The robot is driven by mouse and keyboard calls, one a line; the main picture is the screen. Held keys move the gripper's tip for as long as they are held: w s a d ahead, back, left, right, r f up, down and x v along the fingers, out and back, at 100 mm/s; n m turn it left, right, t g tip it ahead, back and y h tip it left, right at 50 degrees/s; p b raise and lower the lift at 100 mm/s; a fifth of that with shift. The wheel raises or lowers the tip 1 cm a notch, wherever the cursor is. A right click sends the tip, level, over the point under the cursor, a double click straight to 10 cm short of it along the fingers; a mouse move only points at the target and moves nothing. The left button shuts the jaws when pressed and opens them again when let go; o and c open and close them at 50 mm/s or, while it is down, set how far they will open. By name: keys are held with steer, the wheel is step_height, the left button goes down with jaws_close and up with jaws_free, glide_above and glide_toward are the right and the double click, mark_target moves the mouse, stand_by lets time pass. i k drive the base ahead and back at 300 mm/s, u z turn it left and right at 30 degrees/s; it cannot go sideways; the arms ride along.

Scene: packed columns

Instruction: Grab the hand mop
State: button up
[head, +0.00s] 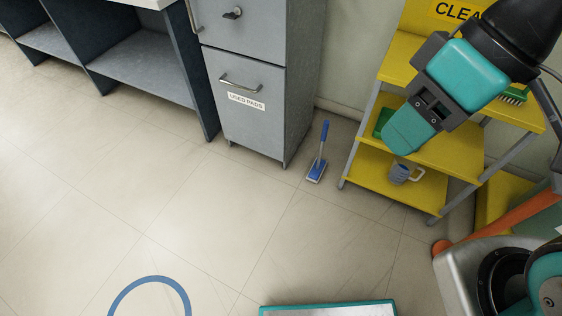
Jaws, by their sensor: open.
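The hand mop (321,149) stands on the floor with a blue handle pointing up and a small blue-and-white head (316,171) flat on the tiles. It is in the gap between the grey cabinet and the yellow shelf. My gripper (405,137) is up at the right, in teal and black, in front of the yellow shelf in the picture. It is open, apart from the mop and to its right; I see no object in it. The fingers overlap in this view, so the gap between them does not show clearly.
A grey cabinet (245,100) labelled USED PADS stands left of the mop. The yellow shelf (372,172) at right holds a grey mug-like item (401,174), a green item (383,122) and a brush (514,95). Open floor (220,220) lies in front, with a blue ring mark (150,280).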

mark_target(317, 169)
steer(key=u, duration=0.35)
steer(key=i, duration=1.45)
steer(key=z, duration=0.7)
